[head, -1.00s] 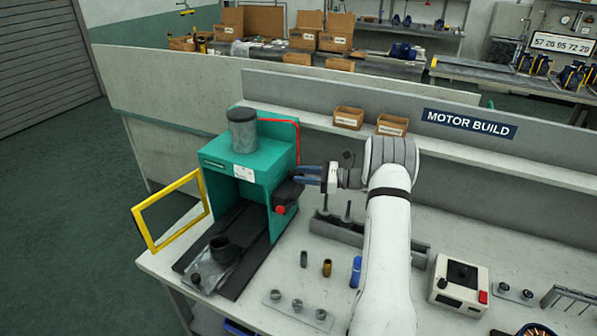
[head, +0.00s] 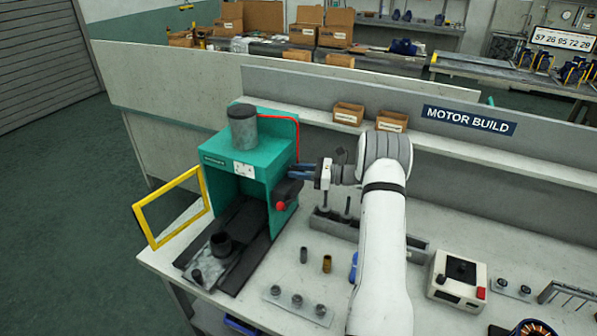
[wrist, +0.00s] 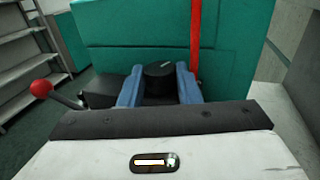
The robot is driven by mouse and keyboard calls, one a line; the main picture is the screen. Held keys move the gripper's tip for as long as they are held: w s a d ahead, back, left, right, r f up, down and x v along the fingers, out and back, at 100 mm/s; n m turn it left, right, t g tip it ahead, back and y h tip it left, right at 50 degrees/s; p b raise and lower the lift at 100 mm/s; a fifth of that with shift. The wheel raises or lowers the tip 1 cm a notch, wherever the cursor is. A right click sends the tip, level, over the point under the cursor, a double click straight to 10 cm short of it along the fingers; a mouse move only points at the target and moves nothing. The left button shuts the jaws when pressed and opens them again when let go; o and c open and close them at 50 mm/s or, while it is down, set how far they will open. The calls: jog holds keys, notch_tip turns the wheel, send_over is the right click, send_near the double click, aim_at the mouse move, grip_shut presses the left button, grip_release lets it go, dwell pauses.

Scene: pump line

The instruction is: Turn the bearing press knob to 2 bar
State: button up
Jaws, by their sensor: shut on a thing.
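The bearing press is a teal frame (head: 222,150) with a grey cylinder (head: 243,128) on top, at the left end of the bench. In the wrist view its teal side panel (wrist: 130,30) fills the upper middle. A black round knob (wrist: 159,70) with a pale pointer mark stands at that panel. My gripper (wrist: 159,88) has its two blue fingers on either side of the knob, shut on it. It also shows in the head view (head: 300,171), at the press's right side, where the knob itself is hidden. No bar scale can be read.
A lever with a red ball (wrist: 41,88) is left of my gripper in the wrist view. A yellow frame guard (head: 170,208) stands open at the left. A red hose (wrist: 195,40) runs close to the right finger. Small parts and a control box (head: 458,280) lie on the bench.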

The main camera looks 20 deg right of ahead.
jog(key=shift+m+t, duration=0.3)
jog(key=shift+t, duration=0.1)
jog(key=m+t+h+b, duration=0.2)
jog(key=t, duration=0.1)
jog(key=m+t+h+b, duration=0.1)
jog(key=h+b, duration=0.1)
jog(key=shift+s+a+f+m, duration=0.1)
jog(key=shift+s+a+m, duration=0.15)
jog(key=shift+s+m, duration=0.05)
jog(key=shift+a+m+t+h+b, duration=0.1)
jog(key=shift+m+t+h+b, duration=0.7)
jog(key=shift+t+h, duration=0.15)
jog(key=shift+r, duration=0.2)
jog(key=o, duration=0.7)
jog(key=b+v, duration=0.2)
jog(key=v, duration=0.6)
